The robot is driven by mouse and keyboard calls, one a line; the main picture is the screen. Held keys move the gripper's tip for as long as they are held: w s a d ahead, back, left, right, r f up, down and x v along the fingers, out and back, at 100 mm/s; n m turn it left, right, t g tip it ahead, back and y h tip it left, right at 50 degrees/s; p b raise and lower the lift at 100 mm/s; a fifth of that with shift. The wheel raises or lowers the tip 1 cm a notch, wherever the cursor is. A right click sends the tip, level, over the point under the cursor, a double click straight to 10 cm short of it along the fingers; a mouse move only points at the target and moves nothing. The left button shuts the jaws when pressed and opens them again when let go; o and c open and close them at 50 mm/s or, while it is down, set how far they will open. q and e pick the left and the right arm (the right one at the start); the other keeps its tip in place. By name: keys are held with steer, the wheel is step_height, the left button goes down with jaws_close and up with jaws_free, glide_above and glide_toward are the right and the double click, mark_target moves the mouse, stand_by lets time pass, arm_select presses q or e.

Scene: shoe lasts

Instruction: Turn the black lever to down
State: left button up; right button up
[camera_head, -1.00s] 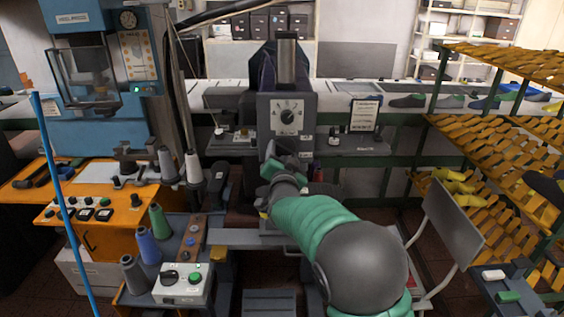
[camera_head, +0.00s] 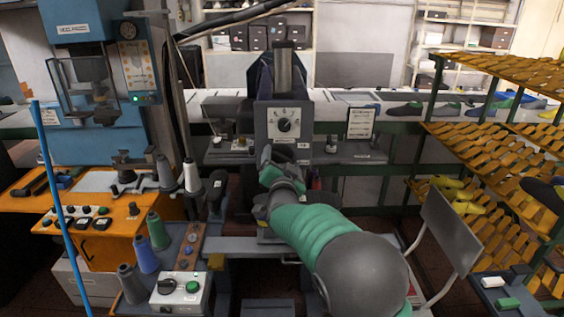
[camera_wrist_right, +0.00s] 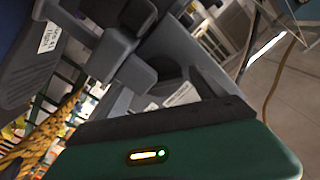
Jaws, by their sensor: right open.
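A black lever-like knob (camera_head: 284,125) sits on a pale dial on the front of the grey machine (camera_head: 262,115) in the middle of the head view. Its pointer looks tilted, but its exact setting is too small to read. My right gripper (camera_head: 267,158) is just below and left of the dial in the head view, apart from the knob as far as I can see. It is open, with nothing visible held. In the right wrist view, the gripper (camera_wrist_right: 160,65) shows close up against grey machine parts; the knob cannot be made out there. My left gripper is not in view.
A blue machine (camera_head: 95,130) and an orange bench (camera_head: 110,235) stand at left, with thread cones (camera_head: 158,232) nearby. A chair (camera_head: 450,232) and orange racks (camera_head: 480,150) stand at right. A grey shelf (camera_head: 355,153) flanks the dial machine.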

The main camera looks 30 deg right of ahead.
steer(key=shift+a+f, duration=0.1)
steer(key=b+v, duration=0.2)
steer(key=v, duration=1.4)
steer(key=shift+s, duration=0.45)
